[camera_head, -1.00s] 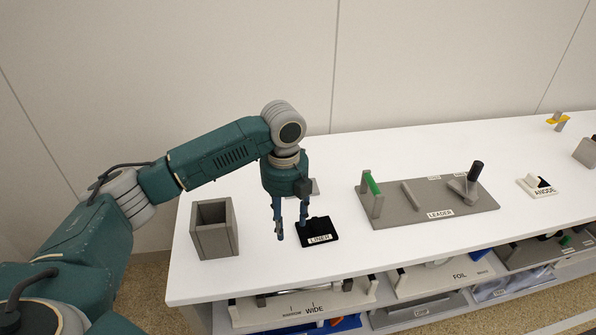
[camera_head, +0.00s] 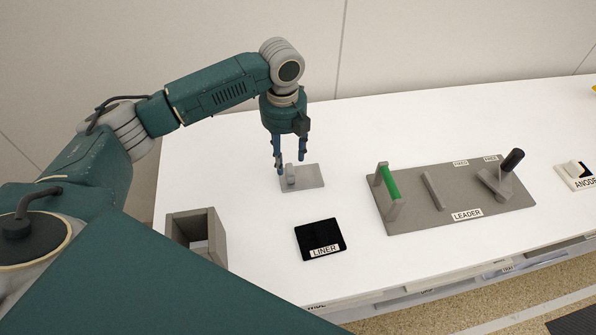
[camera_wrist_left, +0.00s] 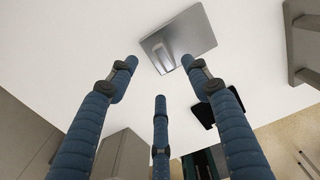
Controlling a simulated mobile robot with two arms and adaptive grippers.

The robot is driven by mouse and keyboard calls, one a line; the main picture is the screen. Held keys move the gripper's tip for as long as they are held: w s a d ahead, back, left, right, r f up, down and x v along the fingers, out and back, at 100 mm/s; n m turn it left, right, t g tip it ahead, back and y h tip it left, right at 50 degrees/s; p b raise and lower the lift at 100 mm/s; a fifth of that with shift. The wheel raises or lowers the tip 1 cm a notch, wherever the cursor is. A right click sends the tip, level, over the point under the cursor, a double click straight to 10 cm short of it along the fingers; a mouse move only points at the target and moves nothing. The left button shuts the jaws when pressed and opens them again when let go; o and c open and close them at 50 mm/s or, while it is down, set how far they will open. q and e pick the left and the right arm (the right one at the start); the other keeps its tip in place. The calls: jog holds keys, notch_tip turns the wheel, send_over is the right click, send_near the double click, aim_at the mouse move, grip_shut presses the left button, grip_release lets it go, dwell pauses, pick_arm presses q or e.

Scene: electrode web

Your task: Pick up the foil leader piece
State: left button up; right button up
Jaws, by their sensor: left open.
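The foil leader piece, a flat grey metallic sheet (camera_head: 311,180) with a small raised tab (camera_head: 290,180), lies on the white table. In the left wrist view the sheet (camera_wrist_left: 195,36) is at the top, with its tab (camera_wrist_left: 163,60) near the fingertips. My left gripper (camera_head: 290,164) points down just above and beside the tab, its blue fingers apart. In the left wrist view the gripper (camera_wrist_left: 160,78) has nothing between its fingers. Whether a finger touches the tab cannot be told. My right gripper is not in view.
A black pad labelled LINER (camera_head: 318,236) lies in front of the sheet. A grey open box (camera_head: 208,224) stands at the left. The grey LEADER board (camera_head: 410,218) with upright posts is to the right. White table between them is clear.

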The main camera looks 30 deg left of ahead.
aim_at(288, 169)
pick_arm(q)
jog(key=shift+s+f, duration=0.1)
jog(key=shift+f, duration=0.75)
jog(key=f, duration=0.1)
jog(key=f+p, duration=0.1)
jog(key=f, duration=0.2)
jog(key=shift+w+d+f, duration=0.1)
jog(key=shift+w+f, duration=0.1)
jog(key=shift+w, duration=0.05)
jog(key=shift+f, duration=0.55)
jog(key=shift+c, duration=1.3)
jog(key=c, duration=0.9)
grip_shut()
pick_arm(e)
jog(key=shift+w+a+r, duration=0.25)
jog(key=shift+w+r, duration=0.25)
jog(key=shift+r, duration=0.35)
pick_arm(q)
jog(key=shift+r, duration=0.1)
